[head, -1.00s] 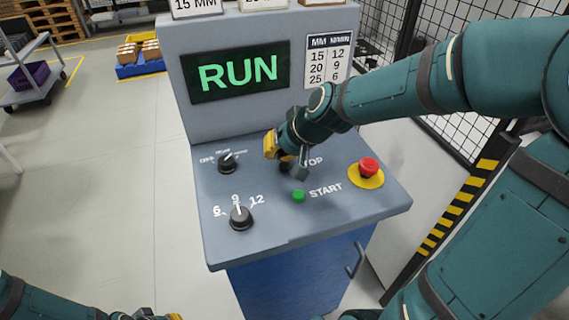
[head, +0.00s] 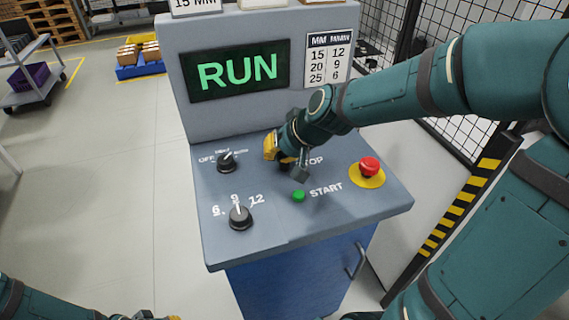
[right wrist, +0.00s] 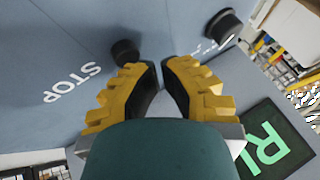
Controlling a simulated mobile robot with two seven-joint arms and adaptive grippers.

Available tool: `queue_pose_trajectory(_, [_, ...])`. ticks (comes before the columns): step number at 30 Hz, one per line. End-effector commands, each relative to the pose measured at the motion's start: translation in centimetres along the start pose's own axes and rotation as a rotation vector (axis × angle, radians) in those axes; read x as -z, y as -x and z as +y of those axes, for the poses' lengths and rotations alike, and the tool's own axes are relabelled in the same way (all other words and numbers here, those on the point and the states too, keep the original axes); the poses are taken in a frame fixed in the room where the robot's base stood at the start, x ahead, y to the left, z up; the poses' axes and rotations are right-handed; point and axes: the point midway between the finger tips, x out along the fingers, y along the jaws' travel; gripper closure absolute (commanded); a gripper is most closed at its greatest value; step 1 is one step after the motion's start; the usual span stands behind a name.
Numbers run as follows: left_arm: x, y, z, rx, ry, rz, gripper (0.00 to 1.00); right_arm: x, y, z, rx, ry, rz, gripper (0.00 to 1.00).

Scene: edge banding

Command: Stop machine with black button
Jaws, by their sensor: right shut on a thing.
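The grey control panel (head: 330,218) has a screen (head: 238,71) that reads RUN in green. In the right wrist view the black button (right wrist: 125,52) stands beside the word STOP. In the head view my right gripper (head: 272,148) is over the STOP area and largely hides that button. Its yellow fingers (right wrist: 161,64) are closed in with a narrow gap, their tips close beside the black button. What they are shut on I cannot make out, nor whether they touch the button. My left gripper (head: 160,316) is cut off at the bottom edge.
The green START button (head: 298,196) and red emergency button (head: 369,167) on its yellow disc are to the right. A mesh fence (head: 470,135) stands at the right.

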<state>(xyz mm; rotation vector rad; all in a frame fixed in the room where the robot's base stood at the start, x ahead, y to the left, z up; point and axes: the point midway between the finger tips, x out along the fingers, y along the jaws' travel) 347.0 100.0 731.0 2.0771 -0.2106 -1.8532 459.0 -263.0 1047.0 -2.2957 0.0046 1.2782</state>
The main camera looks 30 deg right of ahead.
Motion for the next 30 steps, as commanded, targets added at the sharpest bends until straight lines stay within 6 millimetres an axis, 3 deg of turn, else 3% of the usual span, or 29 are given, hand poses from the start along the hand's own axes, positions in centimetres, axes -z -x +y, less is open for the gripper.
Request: queue_pose_trajectory(30, [-0.08, -0.89, -0.33, 0.0, 0.0, 0.0, 1.0, -0.44, -0.78, 0.43, 0.0, 0.0, -0.001, 1.0])
